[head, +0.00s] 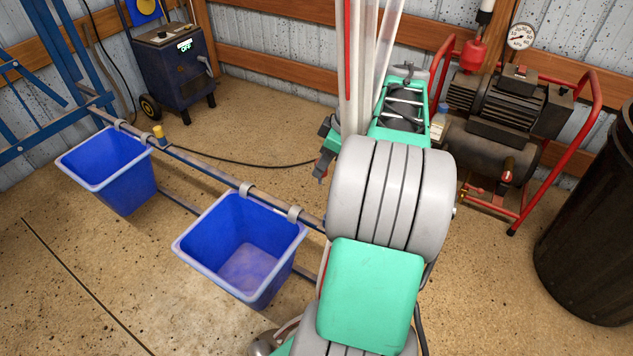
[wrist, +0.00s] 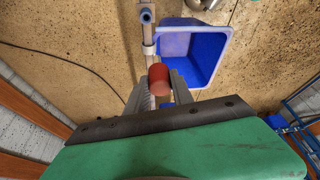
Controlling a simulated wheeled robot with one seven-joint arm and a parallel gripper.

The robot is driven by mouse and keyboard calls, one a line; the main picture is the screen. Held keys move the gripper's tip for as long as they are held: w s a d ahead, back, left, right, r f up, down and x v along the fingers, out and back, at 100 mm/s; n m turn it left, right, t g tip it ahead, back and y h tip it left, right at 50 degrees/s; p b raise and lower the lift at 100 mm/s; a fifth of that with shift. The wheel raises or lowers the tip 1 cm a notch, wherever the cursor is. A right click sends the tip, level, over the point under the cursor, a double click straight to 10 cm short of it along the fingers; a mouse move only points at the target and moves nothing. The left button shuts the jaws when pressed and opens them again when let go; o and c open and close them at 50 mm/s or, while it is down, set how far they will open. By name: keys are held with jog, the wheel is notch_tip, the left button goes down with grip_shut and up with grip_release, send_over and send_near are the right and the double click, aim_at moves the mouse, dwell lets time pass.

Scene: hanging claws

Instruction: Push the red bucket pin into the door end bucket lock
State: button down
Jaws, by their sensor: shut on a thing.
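My gripper (wrist: 160,88) is shut on the red bucket pin (wrist: 158,78) in the wrist view. The pin's round red end shows between the two grey fingers. The pin is over the grey rail (wrist: 148,35), beside a blue bucket (wrist: 195,52). A short tube with a blue ring (wrist: 146,15) sits on the rail near the top of the wrist view; I cannot tell whether it is the door end lock. I cannot tell if the pin touches anything, as its far end is hidden. In the head view my arm hides the pin.
Two blue buckets, left (head: 110,170) and right (head: 245,245), hang on the rail (head: 215,175). A yellow-topped pin (head: 159,133) stands beside the left one. A red-framed compressor (head: 500,110) and dark barrel (head: 595,220) stand right. Floor at the lower left is open.

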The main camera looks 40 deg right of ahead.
jog(key=shift+s+d+f+n, duration=0.15)
jog(key=shift+s+d+f, duration=0.05)
jog(key=shift+d+f, duration=0.3)
jog(key=shift+s+d+f+n, duration=0.15)
jog(key=shift+d+f, duration=0.3)
jog(key=shift+d, duration=0.05)
notch_tip(320, 180, down, 12)
jog(key=b, duration=1)
jog(key=shift+s+b, duration=0.15)
jog(key=shift+b, duration=0.15)
jog(key=shift+f+b, duration=1.85)
jog(key=shift+f, duration=0.45)
jog(key=c, duration=1)
grip_release()
jog(key=shift+r, duration=0.1)
jog(key=shift+c, duration=0.2)
